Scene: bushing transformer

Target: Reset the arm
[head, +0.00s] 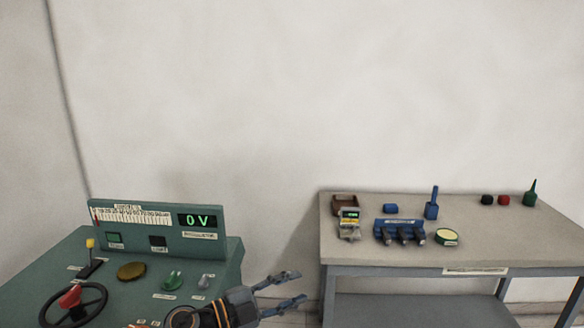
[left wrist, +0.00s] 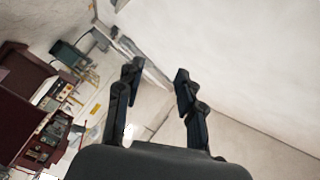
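My left gripper (head: 292,290) shows at the bottom centre of the head view, in the gap between the green control console and the table. Its two fingers are spread apart with nothing between them. In the left wrist view the same gripper (left wrist: 157,88) is open and empty, with bare wall and floor beyond its fingers. It touches nothing that I can see. My right gripper is in neither view.
The green console (head: 213,262) at left carries a 0 V display (head: 197,220), a black handwheel (head: 98,296) and knobs. The grey table (head: 345,258) at right holds a blue rack (head: 399,229), a round yellow-topped tin (head: 446,237), a blue bottle (head: 432,208) and a green bottle (head: 530,196).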

